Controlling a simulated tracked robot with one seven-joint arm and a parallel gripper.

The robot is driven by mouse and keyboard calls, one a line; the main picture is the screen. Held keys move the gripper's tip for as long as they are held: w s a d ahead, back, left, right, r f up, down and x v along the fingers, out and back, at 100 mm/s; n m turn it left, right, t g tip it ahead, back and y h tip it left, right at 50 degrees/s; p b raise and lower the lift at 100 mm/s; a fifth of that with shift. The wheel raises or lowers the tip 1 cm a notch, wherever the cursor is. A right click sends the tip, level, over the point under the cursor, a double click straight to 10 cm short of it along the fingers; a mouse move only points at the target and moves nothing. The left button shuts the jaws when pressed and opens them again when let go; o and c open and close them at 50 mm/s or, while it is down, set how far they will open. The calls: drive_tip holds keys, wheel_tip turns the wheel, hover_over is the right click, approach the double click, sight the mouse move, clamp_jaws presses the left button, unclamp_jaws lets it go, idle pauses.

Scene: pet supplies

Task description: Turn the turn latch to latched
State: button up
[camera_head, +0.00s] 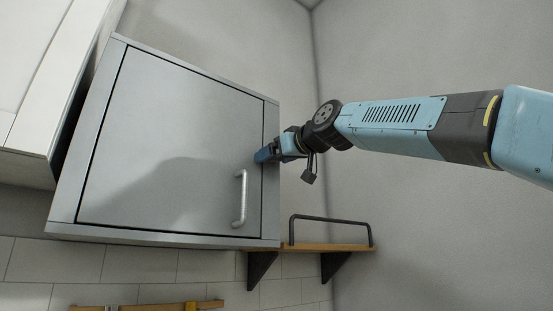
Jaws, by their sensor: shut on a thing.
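A grey metal cabinet (160,236) hangs on the wall, with its flat door (170,130) closed in the frame. A bar handle (241,200) is on the door near its right edge. My gripper (262,156) is at the right edge of the door, a little above the handle. Its blue fingers are shut at the place where door and frame meet. The turn latch is hidden behind my fingers, so I cannot tell its angle.
A white cabinet (40,80) stands at the left. A wooden shelf (325,247) with a dark rail and brackets is below right of the cabinet. A wooden strip (150,307) is at the bottom. The wall at right is bare.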

drive_tip(key=shift+r+m, duration=0.1)
drive_tip(key=shift+m, duration=1.1)
drive_tip(key=shift+r, duration=0.1)
drive_tip(key=o, duration=0.8)
drive_tip(key=shift+o, duration=0.2)
drive_tip(key=v, duration=1.3)
drive_tip(key=shift+s+d, duration=0.2)
drive_tip(key=shift+s, duration=0.1)
